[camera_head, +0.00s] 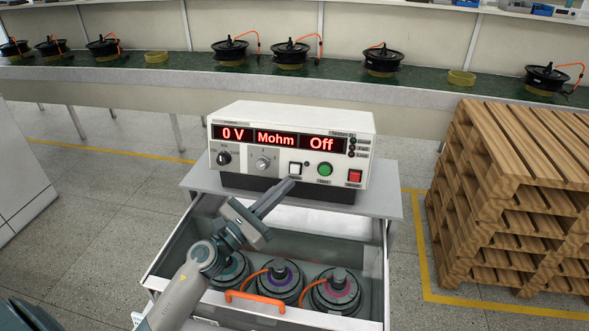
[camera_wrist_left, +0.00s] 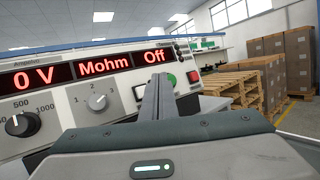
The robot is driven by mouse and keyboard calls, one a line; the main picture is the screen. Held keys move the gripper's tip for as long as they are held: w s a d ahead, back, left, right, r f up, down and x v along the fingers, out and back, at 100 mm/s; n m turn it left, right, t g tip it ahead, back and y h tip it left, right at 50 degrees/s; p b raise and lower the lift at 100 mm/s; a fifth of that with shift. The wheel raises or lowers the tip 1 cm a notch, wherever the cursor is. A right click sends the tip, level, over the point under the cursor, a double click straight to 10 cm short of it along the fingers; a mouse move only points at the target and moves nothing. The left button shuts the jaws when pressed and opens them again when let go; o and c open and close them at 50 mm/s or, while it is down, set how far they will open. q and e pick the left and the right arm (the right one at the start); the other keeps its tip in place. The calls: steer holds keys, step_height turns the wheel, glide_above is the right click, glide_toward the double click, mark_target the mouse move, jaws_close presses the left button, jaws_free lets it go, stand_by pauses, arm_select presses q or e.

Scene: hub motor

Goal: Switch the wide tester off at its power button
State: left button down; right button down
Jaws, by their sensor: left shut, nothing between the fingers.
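The wide tester (camera_head: 290,130) is a white box on a grey cart top. Its red displays are lit and read "0 V", "Mohm" and "Off". Its front has a black knob (camera_head: 224,158), a grey knob (camera_head: 262,164), a white square button (camera_head: 295,168), a round green button (camera_head: 325,170) and a red square button (camera_head: 355,176). Labels are too small to read. My left gripper (camera_head: 289,184) is shut and empty, its tips just below the white button; contact cannot be told. In the left wrist view, the fingers (camera_wrist_left: 157,88) point between the white button (camera_wrist_left: 139,93) and green button (camera_wrist_left: 171,81).
An open drawer (camera_head: 160,262) below the tester holds several hub motors (camera_head: 335,291) with orange cables, under my left arm. Stacked wooden pallets (camera_head: 500,200) stand at the right. A long green-topped bench (camera_head: 190,68) with more motors runs behind.

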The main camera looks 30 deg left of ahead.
stand_by(0.3)
arm_select(q)
steer(key=s+d+r+p, duration=0.1)
steer(key=s, duration=0.5)
steer(key=shift+s+d+r, duration=0.25)
steer(key=shift+d+r, duration=0.1)
stand_by(0.5)
